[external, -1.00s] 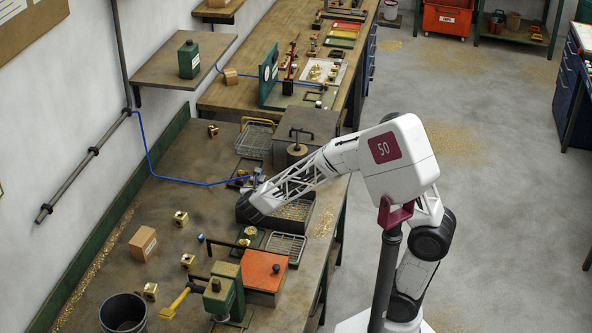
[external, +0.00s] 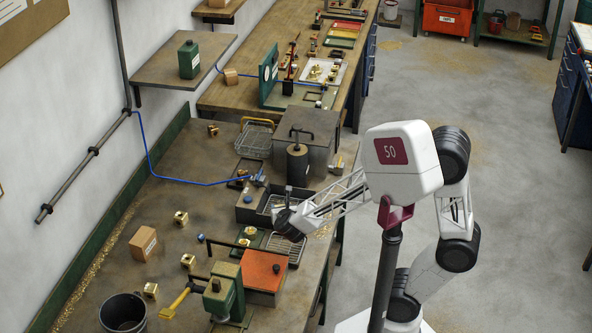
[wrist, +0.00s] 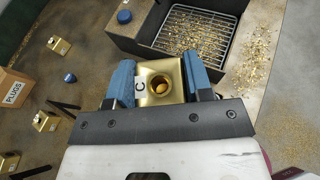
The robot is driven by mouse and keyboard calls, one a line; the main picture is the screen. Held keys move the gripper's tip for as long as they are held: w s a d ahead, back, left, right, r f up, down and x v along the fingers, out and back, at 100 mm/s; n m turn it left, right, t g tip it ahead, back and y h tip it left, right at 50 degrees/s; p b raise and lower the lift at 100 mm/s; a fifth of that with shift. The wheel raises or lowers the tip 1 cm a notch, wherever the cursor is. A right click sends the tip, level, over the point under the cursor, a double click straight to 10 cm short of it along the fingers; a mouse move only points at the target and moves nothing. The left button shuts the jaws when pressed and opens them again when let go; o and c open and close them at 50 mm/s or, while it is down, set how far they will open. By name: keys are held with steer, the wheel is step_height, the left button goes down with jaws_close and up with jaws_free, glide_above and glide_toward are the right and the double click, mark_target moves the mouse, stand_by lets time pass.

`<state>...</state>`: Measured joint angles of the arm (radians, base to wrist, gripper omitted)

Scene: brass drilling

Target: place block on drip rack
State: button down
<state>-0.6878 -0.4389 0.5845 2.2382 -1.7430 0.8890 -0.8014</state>
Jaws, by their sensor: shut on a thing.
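My gripper (wrist: 160,78) is shut on a brass block (wrist: 158,88) marked C, with a blue finger on each side and a round hole facing the camera. In the external view the block is hidden or too small to make out at the dark wrist. A wire rack (external: 290,252) lies on the bench just below my wrist, probably the drip rack. In the wrist view another wire grid (wrist: 200,38) lies inside a dark open box (wrist: 128,42), with brass chips over it. The block appears in front of that box's near wall; its height cannot be told.
An orange-topped box (external: 264,270) and a green press (external: 227,285) stand near the rack. A grey lidded tank (external: 312,125) stands behind the dark box. Loose brass blocks (external: 181,217) and a plugs carton (external: 144,243) sit on the left, where the bench has free room.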

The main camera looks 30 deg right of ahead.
steer(key=s+d+f+n+y, duration=0.1)
steer(key=s+d+f, duration=0.3)
steer(key=s, duration=0.5)
steer(key=s+d+f+n+y, duration=0.2)
steer(key=s+d+f, duration=0.2)
steer(key=s, duration=0.5)
steer(key=shift+s+d+f+t+y, duration=0.3)
steer(key=shift+f+y, duration=0.1)
steer(key=shift+f, duration=0.1)
steer(key=shift+w+a, duration=0.15)
steer(key=shift+w, duration=0.1)
glide_above(291, 247)
steer(key=s, duration=0.1)
steer(key=shift+f, duration=0.7)
stand_by(0.5)
steer(key=shift+w, duration=0.35)
steer(key=shift+f, duration=1.8)
steer(key=shift+f, duration=0.1)
